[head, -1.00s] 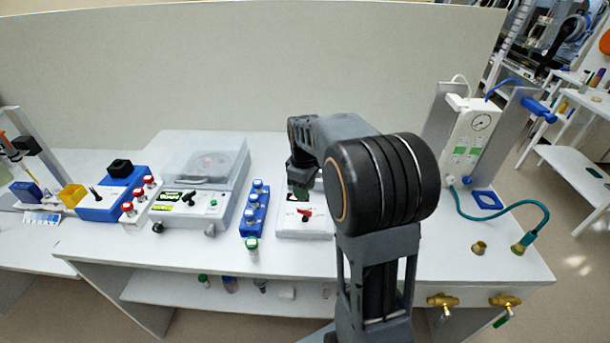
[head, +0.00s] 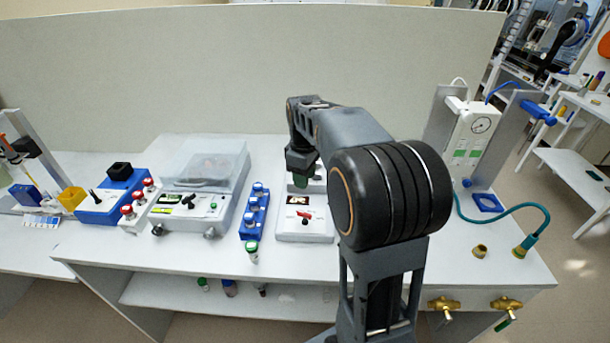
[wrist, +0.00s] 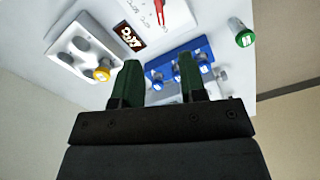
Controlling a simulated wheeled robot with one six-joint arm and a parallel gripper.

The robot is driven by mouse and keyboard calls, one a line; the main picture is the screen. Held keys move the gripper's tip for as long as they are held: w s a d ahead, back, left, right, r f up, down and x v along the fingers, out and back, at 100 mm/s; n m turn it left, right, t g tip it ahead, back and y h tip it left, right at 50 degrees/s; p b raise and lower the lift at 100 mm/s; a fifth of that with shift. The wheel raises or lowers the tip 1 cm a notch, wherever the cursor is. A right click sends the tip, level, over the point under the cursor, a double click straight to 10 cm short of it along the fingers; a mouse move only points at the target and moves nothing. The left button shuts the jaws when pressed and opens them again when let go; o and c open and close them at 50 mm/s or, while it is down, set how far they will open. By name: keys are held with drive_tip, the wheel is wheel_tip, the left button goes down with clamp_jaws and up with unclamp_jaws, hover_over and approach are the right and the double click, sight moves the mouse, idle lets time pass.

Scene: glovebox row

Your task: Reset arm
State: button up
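My arm rises in front of the bench in the head view. My gripper (head: 302,181) hangs above the white device with a red switch (head: 305,227), mostly hidden behind my arm. In the wrist view its two dark green fingers (wrist: 157,82) are apart, with nothing held between them. Beyond the fingers are a blue rack (wrist: 167,72), the white device with its red switch (wrist: 146,12), and a green-capped vial (wrist: 243,33). The fingers look clear of these things.
A clear-lidded machine (head: 203,180) and the blue vial rack (head: 255,212) stand left of my arm. A gauge unit (head: 472,135) with a teal hose stands at right. Brass valves (head: 443,303) jut from the bench front. A tall panel (head: 250,70) closes the back.

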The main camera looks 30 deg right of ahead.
idle(0.3)
drive_tip(key=s+a+m+t, duration=0.2)
drive_tip(key=s+a+m, duration=0.2)
drive_tip(key=s, duration=0.4)
drive_tip(key=s+a+f+m+t, duration=0.1)
drive_tip(key=s+a+m+t, duration=0.1)
drive_tip(key=s+a, duration=0.3)
drive_tip(key=s+m, duration=0.1)
drive_tip(key=s, duration=0.2)
drive_tip(key=shift+s+m, duration=0.15)
drive_tip(key=shift+m, duration=0.25)
